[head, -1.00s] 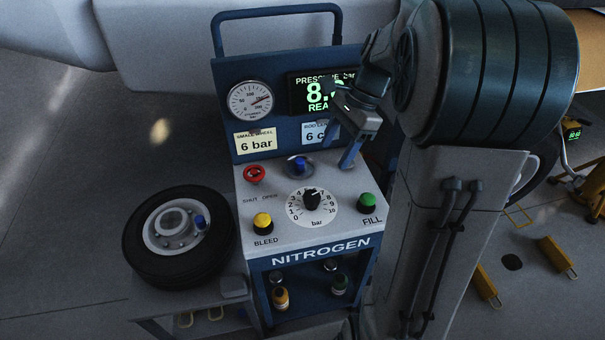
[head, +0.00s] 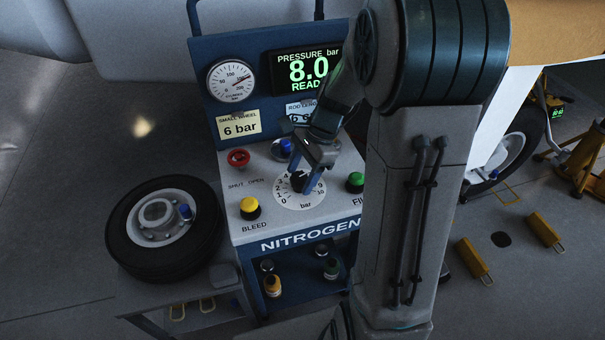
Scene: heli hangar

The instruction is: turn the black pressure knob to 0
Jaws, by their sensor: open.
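The black pressure knob (head: 298,182) sits at the centre of a white dial (head: 292,200) marked 0 to 10 bar on the nitrogen cart's panel. My gripper (head: 308,172) is open just over the knob, with its fingers pointing down on either side of it. Whether they touch the knob I cannot tell. The gripper hides the upper part of the dial and the knob's pointer. The green display (head: 306,69) reads 8.0 bar.
A red knob (head: 238,157), a blue knob (head: 283,147), a yellow bleed button (head: 249,207) and a green fill button (head: 354,182) surround the dial. A wheel (head: 192,253) lies on the left. My arm covers the cart's right side.

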